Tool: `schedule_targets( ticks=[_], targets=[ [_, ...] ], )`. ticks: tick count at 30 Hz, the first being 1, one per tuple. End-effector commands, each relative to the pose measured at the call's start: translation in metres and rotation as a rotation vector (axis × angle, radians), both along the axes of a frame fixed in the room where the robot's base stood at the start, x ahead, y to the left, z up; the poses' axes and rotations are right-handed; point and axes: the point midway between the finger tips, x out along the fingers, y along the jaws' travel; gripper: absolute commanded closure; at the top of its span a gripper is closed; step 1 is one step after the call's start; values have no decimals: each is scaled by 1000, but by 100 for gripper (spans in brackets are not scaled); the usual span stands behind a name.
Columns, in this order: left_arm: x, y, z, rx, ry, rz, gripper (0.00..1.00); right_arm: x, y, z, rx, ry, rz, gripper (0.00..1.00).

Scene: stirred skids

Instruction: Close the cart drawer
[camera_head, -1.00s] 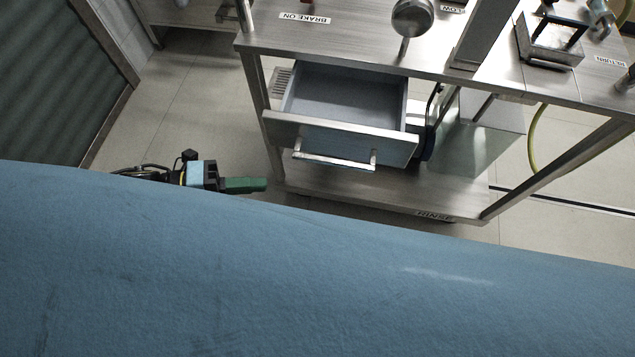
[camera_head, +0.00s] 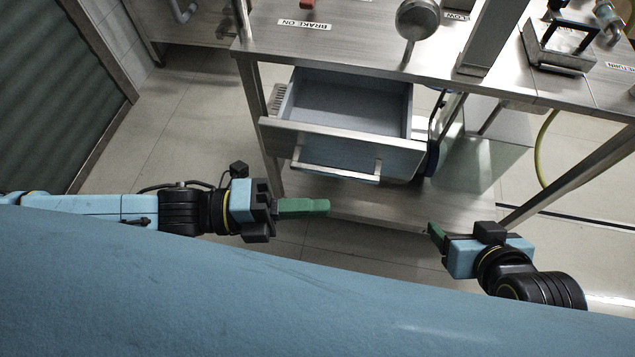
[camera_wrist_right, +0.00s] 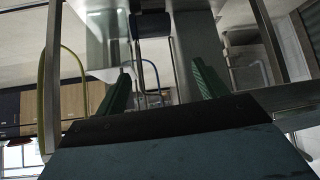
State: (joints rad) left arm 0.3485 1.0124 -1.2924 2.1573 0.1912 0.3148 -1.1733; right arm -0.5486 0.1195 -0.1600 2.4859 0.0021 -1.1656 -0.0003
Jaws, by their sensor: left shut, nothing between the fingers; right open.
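The cart drawer (camera_head: 345,133) stands pulled out below the cart top, its grey inside empty. Its bar handle (camera_head: 337,173) runs along the front panel. My left gripper (camera_head: 328,207) is shut and empty, with green fingers pointing right, below the handle in the picture and apart from it. My right gripper (camera_head: 432,232) is open and empty, to the right of and below the drawer front, and touches nothing. In the right wrist view the green fingers of the right gripper (camera_wrist_right: 160,92) are spread apart with cart posts beyond them.
The steel cart (camera_head: 340,40) carries a round metal pan (camera_head: 417,20) and a framed metal item (camera_head: 560,45) on top. A lower shelf (camera_head: 380,207) lies under the drawer. A slanted cart leg (camera_head: 570,175) stands at the right. Floor shows clear at the left.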

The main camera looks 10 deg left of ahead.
Motion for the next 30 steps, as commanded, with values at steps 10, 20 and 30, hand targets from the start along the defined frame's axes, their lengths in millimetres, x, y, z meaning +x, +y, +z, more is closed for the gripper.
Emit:
schedule_targets(
  ticks=[10, 20, 30],
  targets=[
    [32, -4, -1, 1, -2, 0, 100, 37, 19, 36, 76, -298, 26, 29],
    [41, -3, 0, 0, 2, 0, 100, 44, 24, 50, 99, -383, 33, 29],
    [47, 0, 0, 2, 0, 11, 100, 44, 23, 49, 95, -372, 32, 29]
  ],
)
